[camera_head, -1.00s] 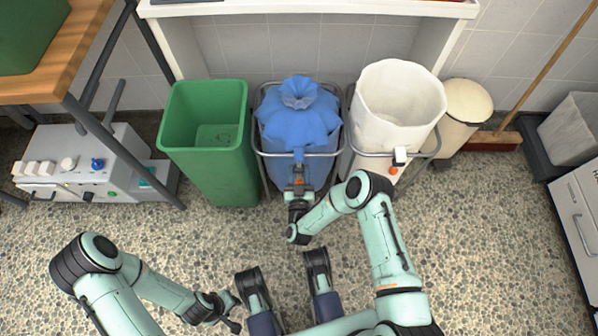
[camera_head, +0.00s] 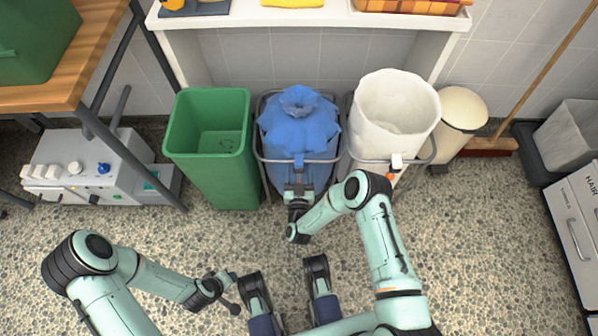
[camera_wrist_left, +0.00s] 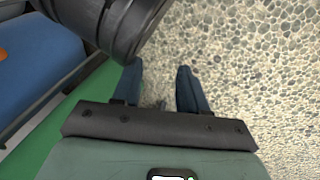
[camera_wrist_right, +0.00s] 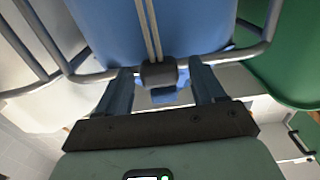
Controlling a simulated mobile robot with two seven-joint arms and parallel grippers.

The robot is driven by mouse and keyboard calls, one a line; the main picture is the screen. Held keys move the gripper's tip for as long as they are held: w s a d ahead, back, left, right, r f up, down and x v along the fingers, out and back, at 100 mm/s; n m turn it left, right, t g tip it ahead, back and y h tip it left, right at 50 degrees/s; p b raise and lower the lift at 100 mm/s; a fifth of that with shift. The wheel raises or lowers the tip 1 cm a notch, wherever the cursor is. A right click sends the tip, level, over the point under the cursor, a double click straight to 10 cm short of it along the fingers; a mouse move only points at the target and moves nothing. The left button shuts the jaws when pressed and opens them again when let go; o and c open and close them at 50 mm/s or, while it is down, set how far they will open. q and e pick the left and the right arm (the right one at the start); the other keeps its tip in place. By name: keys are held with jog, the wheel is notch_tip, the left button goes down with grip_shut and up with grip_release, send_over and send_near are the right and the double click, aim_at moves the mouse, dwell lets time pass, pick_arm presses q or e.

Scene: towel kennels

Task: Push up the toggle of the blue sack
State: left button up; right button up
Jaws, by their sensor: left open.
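The blue sack (camera_head: 299,130) hangs in a metal frame between a green bin and a white sack. In the right wrist view two pale cords run down its front to a dark block that looks like the toggle (camera_wrist_right: 158,75), close against a blue piece at the rail. My right gripper (camera_head: 298,182) is at the sack's front just below the rail. Its fingers stand apart, one on each side of the toggle, with visible gaps. In the head view the gripper hides the toggle. My left gripper (camera_head: 236,290) is open and empty, low over the floor.
The green bin (camera_head: 222,185) stands left and the white sack (camera_head: 372,112) right, with its own orange toggle (camera_head: 390,176). The frame's rail (camera_wrist_right: 95,77) crosses close to my right fingers. A control box (camera_head: 85,165) is at left. Floor in front is clear.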

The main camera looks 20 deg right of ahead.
pick_arm(q)
jog(key=s+d+r+g+h+p, duration=0.1)
jog(key=s+d+r+p, duration=0.1)
jog(key=s+r+p, duration=0.3)
jog(key=s+d+r+m+g+p, duration=0.1)
jog(key=s+d+r+g+p, duration=0.1)
jog(key=s+r+p, duration=0.3)
notch_tip(320, 180, up, 4)
jog(key=d+p, duration=0.1)
jog(key=p, duration=0.2)
jog(key=shift+d+r+h, duration=0.15)
jog(key=shift+d+h, duration=0.2)
jog(key=shift+h, duration=0.05)
pick_arm(e)
jog(key=v, duration=1.3)
jog(key=shift+s, duration=0.15)
pick_arm(q)
jog(key=shift+s, duration=0.1)
